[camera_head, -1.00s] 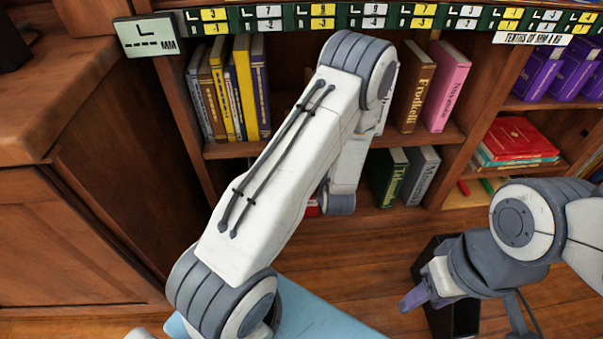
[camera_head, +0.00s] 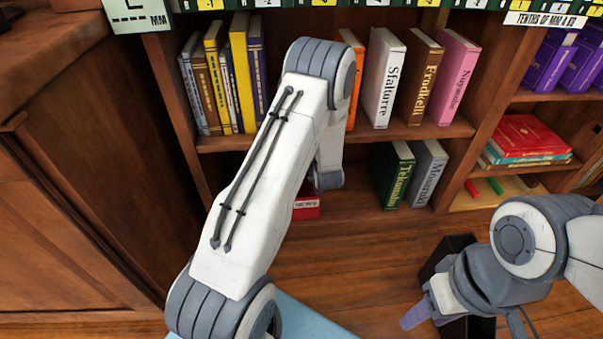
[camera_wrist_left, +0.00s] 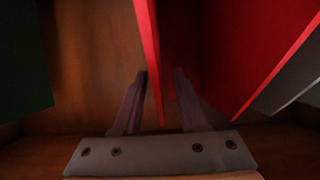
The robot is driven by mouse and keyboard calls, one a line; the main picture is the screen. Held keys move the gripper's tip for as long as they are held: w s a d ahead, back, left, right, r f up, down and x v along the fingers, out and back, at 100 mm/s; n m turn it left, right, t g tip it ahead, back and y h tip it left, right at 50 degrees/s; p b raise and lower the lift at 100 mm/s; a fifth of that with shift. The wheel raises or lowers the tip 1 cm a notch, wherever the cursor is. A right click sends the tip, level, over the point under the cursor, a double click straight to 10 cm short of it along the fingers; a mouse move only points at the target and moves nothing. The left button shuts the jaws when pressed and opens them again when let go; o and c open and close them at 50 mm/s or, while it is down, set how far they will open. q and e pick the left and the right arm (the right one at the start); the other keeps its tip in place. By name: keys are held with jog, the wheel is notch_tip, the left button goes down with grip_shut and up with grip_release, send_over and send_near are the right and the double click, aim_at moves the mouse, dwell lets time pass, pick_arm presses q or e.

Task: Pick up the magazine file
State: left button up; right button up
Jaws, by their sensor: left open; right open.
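The red magazine file (camera_head: 306,207), with a white label, sits low in the bookcase's bottom bay, mostly hidden behind my left arm. In the left wrist view, a red object that looks like this file shows as a thin upright wall (camera_wrist_left: 149,50) and a broad red face (camera_wrist_left: 245,45) with a dark gap between. My left gripper (camera_wrist_left: 161,76) is open, its fingers on either side of the thin wall; contact is unclear. In the head view my left gripper is hidden. My right gripper (camera_head: 424,308) is open and empty, low at the right, near a dark box.
Green (camera_head: 393,175) and grey (camera_head: 427,173) books stand right of the file. Several books fill the shelf above. The dark open box (camera_head: 452,246) stands on the floor by my right gripper. A wooden cabinet (camera_head: 90,170) is at left. Floor between is clear.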

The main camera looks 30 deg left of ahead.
pick_arm(q)
grip_shut()
dwell(1.4)
